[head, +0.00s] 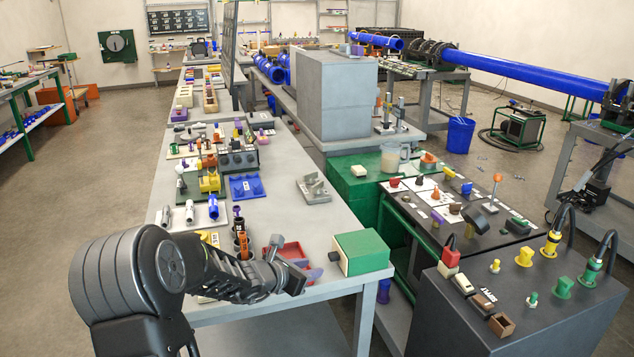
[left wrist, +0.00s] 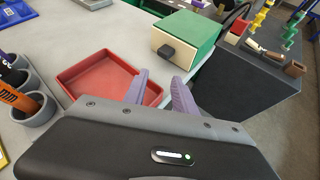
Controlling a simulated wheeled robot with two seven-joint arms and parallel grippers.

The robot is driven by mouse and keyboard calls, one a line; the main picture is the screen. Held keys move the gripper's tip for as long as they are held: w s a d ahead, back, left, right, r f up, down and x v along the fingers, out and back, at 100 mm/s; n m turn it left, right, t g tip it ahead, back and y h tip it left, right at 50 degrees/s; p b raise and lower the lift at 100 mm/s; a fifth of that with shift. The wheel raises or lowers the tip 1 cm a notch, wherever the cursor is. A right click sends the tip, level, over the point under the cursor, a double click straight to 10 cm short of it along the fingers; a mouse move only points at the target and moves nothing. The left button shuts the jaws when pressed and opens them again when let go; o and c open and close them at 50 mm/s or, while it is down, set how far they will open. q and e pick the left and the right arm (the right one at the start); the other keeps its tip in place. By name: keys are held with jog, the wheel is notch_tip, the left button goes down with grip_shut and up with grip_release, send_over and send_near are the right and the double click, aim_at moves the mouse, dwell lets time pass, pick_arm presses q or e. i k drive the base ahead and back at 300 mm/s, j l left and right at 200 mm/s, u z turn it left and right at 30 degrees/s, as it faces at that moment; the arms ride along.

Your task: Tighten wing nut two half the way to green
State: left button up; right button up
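Small yellow and green fittings stand on top of the dark cart at the right in the head view, among them a yellow one (head: 525,257) and a green one (head: 562,287). They are too small for me to tell which, if any, is wing nut two. My left gripper (head: 309,268) is over the grey bench's near edge, well left of the cart. In the left wrist view its two purple fingers (left wrist: 160,78) are apart, with nothing between them. My right gripper is in neither view.
A red tray (left wrist: 94,75) lies behind the left fingers. A green box with a cream front (head: 362,252) sits at the bench corner, between my left gripper and the cart. Cups holding markers (left wrist: 25,100) stand left. A gap separates bench and cart.

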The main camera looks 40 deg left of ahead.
aim_at(316, 190)
jog(key=i+j, duration=0.5)
jog(key=j, duration=0.15)
jog(key=i+j, duration=0.5)
jog(key=j, duration=0.1)
